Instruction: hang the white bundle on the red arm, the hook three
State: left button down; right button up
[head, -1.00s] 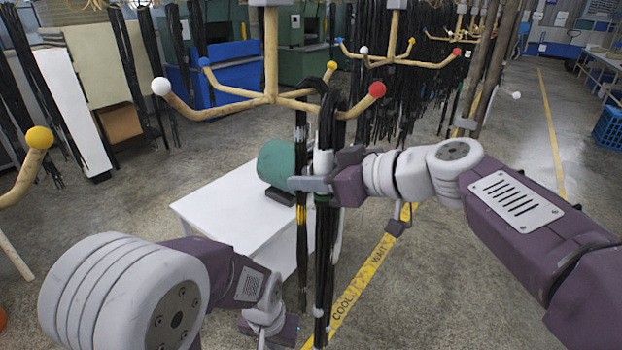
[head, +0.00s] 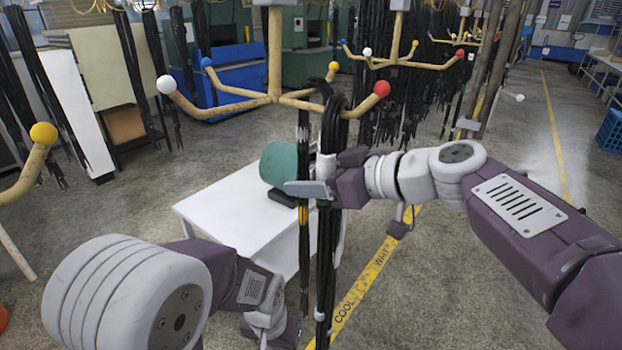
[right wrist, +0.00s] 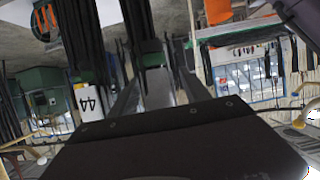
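In the head view the wooden rack's red-tipped arm (head: 381,88) reaches toward me on the right. A dark bundle with a white band (head: 325,167) hangs at this arm, its upper strands bent over the wood inside the red ball. My right gripper (head: 318,188) is at the bundle just below the band. In the right wrist view its fingers (right wrist: 158,95) lie on both sides of the white part and look closed on it. My left gripper (head: 285,330) is low, partly hidden by my left arm; its fingers are unclear.
A thin dark bundle (head: 303,215) hangs just left, from the yellow-tipped arm (head: 333,67). White-tipped (head: 166,84) and blue-tipped (head: 206,62) arms look bare. A white table (head: 225,215) with a green cylinder (head: 280,165) stands behind. Another rack (head: 400,62) is farther back.

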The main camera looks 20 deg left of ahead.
jog(key=w+b+v, duration=0.1)
jog(key=b+v, duration=0.2)
jog(key=v, duration=0.6)
jog(key=d+f+m+g+h, duration=0.1)
jog(key=d+f+m+h, duration=0.3)
jog(key=f, duration=0.8)
jog(key=d+f+m+g+h, duration=0.15)
jog(key=d+f, duration=0.45)
jog(key=f, duration=0.7)
jog(key=s+d+f+m+h, duration=0.3)
jog(key=s+d+f+m, duration=0.1)
jog(key=d+f, duration=0.3)
jog(key=s+d+f+m+h, duration=0.4)
jog(key=s+d+f, duration=0.3)
jog(key=f, duration=0.3)
jog(key=shift+s+d+m+g, duration=0.2)
jog(key=shift+m+g, duration=0.25)
jog(key=shift+f, duration=0.15)
